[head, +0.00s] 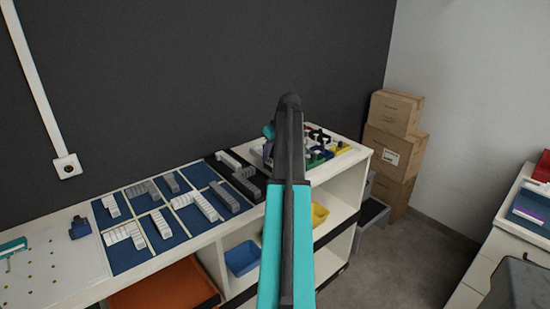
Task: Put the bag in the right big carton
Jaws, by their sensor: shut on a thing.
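No bag can be made out in this view. Brown cartons stand stacked in the far corner: a smaller one (396,112) on top, a larger one with a white label (394,150) below it, and another (396,192) under that. They look closed. I cannot tell whether any is the right big carton. My teal and black arm rises through the middle of the picture. My gripper is not visible, and whatever it holds is hidden.
A long white bench along the dark wall carries a blue parts mat (137,258) and a cluster of small colored parts (325,148). Bins sit on shelves below, including a blue bin (242,258). A white cabinet (510,248) stands right. Grey floor (398,265) lies clear between.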

